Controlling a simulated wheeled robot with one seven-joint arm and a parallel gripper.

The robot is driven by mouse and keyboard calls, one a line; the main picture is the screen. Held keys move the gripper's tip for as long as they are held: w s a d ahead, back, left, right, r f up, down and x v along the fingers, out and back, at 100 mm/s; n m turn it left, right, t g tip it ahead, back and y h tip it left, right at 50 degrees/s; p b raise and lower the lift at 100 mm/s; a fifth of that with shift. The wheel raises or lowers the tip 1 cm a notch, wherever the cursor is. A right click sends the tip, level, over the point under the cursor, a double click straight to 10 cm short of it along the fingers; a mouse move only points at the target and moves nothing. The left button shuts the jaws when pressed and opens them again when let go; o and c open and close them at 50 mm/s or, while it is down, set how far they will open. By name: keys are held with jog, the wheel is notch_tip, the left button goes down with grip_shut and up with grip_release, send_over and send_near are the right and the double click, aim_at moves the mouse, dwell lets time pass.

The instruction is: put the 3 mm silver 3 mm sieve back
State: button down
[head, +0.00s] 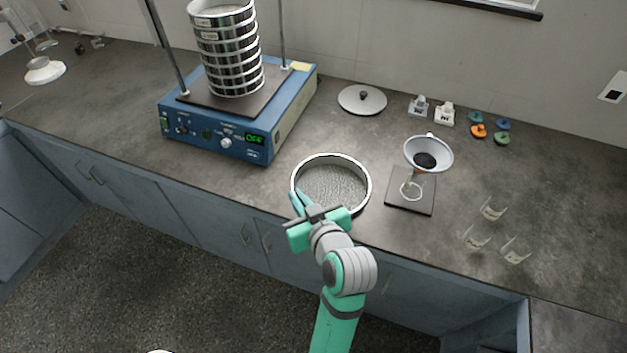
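The silver sieve (348,186), a round pan with a bright rim and a grey mesh floor, is at the front of the bench, below the shaker's right side. It looks level; whether it rests on the bench or is slightly raised is unclear. My gripper (299,203) is at the sieve's left front rim, its green fingers close together and overlapping the rim. I cannot tell whether they grip it. The sieve stack (231,62) stands upright on the blue shaker (218,139), between two rods. The shaker display reads OFF. The sieve labels are too small to read.
A round lid with a knob (362,100) lies behind the sieve. A funnel (429,153) over a dark square base (424,202) stands close to the sieve's right. Glass beakers (491,210), small coloured pieces (479,131) and white blocks (444,114) are farther right.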

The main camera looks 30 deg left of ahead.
aim_at(295, 182)
jog(key=x, duration=0.3)
jog(key=w+x, duration=0.1)
jog(key=x, duration=0.2)
jog(key=d+x, duration=0.1)
jog(key=x, duration=0.2)
jog(key=shift+w+f, duration=0.3)
jog(key=shift+w, duration=0.1)
jog(key=w+a+f, duration=0.2)
jog(key=f, duration=0.1)
jog(key=w+a+f, duration=0.1)
jog(key=f, duration=0.1)
notch_tip(295, 182, down, 4)
jog(key=shift+w+r, duration=0.1)
jog(key=shift+r, duration=0.15)
jog(key=c, duration=2)
grip_release()
